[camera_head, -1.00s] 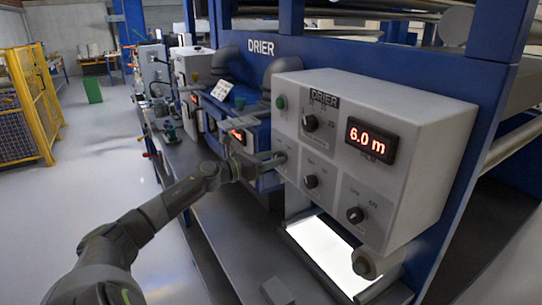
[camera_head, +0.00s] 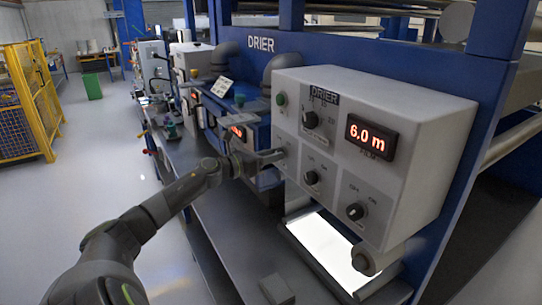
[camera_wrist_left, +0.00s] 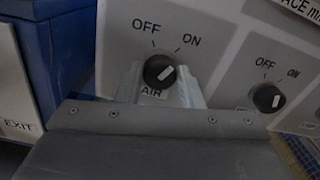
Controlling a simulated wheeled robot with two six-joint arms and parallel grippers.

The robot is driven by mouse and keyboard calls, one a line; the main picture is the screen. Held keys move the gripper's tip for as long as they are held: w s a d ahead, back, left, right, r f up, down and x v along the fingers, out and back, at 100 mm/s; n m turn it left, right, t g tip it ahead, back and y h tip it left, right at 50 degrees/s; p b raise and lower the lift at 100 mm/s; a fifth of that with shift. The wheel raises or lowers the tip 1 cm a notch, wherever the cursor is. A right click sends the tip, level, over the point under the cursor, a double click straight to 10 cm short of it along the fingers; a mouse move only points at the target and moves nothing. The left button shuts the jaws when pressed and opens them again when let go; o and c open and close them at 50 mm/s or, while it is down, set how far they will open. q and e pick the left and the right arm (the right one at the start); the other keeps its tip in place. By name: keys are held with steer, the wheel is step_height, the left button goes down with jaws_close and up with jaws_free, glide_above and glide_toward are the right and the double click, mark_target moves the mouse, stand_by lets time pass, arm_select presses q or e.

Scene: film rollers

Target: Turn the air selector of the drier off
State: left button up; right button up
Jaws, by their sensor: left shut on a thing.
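The drier's control box (camera_head: 405,175) fills the right of the head view. My left gripper (camera_head: 280,156) is at the left edge of its front face. In the left wrist view the air selector (camera_wrist_left: 159,71), a black knob labelled AIR, sits between the pale fingertips of my left gripper (camera_wrist_left: 160,84), which is shut on it. Its white mark points up and right, toward the ON side. OFF is printed at its upper left. In the head view the gripper hides this knob. My right gripper is not in view.
A bright lit panel (camera_head: 323,246) lies below. A grey walkway floor (camera_head: 110,160) is open at left.

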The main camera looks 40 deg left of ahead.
arm_select(q)
steer(key=shift+n, duration=0.3)
steer(key=shift+a+n+p, duration=0.1)
steer(key=shift+n+p, duration=2.65)
steer(key=shift+n, duration=2.75)
steer(key=shift+f, duration=0.1)
steer(key=o, duration=1)
steer(key=shift+c, duration=0.2)
